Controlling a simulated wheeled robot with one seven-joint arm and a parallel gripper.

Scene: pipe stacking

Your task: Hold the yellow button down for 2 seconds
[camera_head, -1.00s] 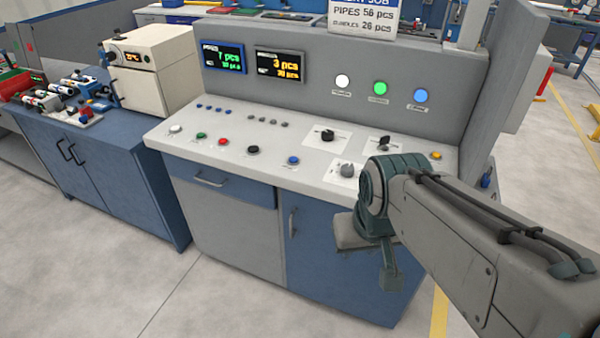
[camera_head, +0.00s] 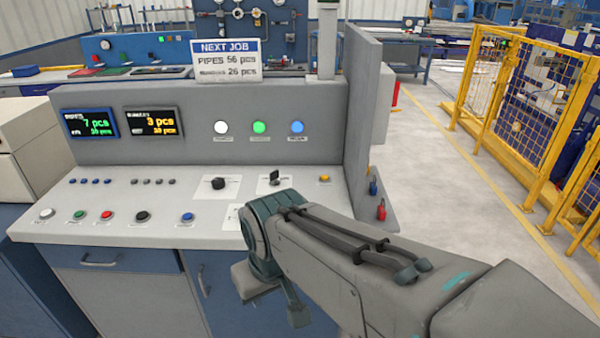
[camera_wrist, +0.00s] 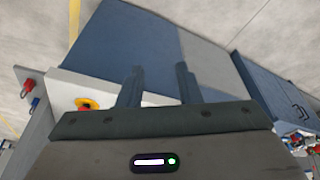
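The yellow button (camera_head: 324,178) is small and sits at the right of the console's sloping panel (camera_head: 120,192), left of the side wall. In the head view my arm passes in front of the panel's right part, below and left of the button. My gripper (camera_wrist: 158,82) shows in the wrist view with two dark fingers apart and nothing between them. It is away from the yellow button. In the wrist view, a red button with a yellow collar (camera_wrist: 87,103) lies left of the fingers on a white surface; I cannot match it to the head view.
Other panel controls include a blue button (camera_head: 187,217), a red button (camera_head: 106,215) and a black knob (camera_head: 218,183). The upright side wall (camera_head: 362,120) bounds the panel at right. Yellow fencing (camera_head: 500,90) stands farther right, with open floor between.

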